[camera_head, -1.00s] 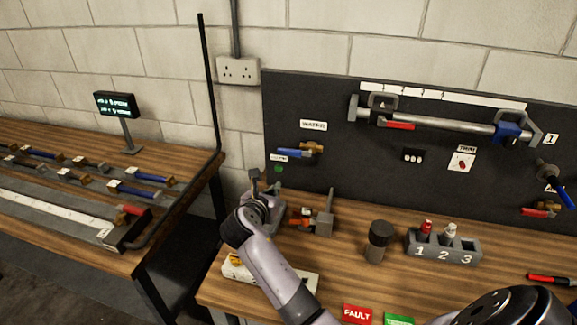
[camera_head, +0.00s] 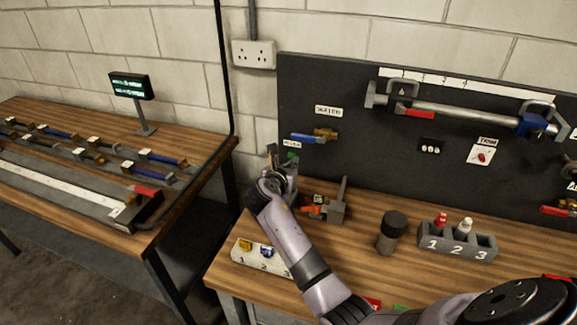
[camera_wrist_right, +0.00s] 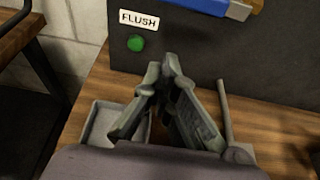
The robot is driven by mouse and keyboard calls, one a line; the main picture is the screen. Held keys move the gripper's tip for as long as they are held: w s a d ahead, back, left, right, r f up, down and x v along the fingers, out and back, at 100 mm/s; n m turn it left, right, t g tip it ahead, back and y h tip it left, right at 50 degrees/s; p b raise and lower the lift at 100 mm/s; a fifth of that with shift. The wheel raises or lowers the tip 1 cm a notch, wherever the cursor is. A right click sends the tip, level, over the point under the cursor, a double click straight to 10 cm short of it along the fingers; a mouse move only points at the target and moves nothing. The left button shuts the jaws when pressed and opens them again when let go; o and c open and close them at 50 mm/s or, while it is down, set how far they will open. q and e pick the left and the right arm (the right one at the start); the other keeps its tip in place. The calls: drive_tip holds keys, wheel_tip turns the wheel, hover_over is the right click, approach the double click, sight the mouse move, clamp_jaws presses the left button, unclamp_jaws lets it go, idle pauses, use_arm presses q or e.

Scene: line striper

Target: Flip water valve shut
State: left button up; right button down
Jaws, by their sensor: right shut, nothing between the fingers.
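The water valve on the dark panel has a brass body (camera_head: 326,133) and a blue lever (camera_head: 305,138). In the head view the lever points left, roughly level, below a white label. Part of the blue lever (camera_wrist_right: 205,4) shows at the top edge of the right wrist view. My right gripper (camera_head: 279,156) is shut and empty, with its fingers pointing up, below and left of the lever and apart from it. In the right wrist view its fingertips (camera_wrist_right: 161,67) meet below and right of the green button (camera_wrist_right: 136,43). My left gripper is not in view.
A FLUSH label (camera_wrist_right: 139,19) sits above the button. A grey fixture (camera_head: 337,207) stands right of my gripper on the wooden bench. A dark knobbed cylinder (camera_head: 391,232) and a numbered rack (camera_head: 457,244) stand farther right. Another bench (camera_head: 205,150) is at left.

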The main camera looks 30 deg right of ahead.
sight(308, 139)
drive_tip(key=w+d+r+p, duration=0.2)
drive_tip(key=d, duration=0.1)
drive_tip(key=shift+w+d+r+p, duration=0.15)
drive_tip(key=shift+w+r+p, duration=0.1)
drive_tip(key=shift+w+p, duration=0.15)
drive_tip(key=shift+f, duration=0.1)
drive_tip(key=shift+w, duration=0.15)
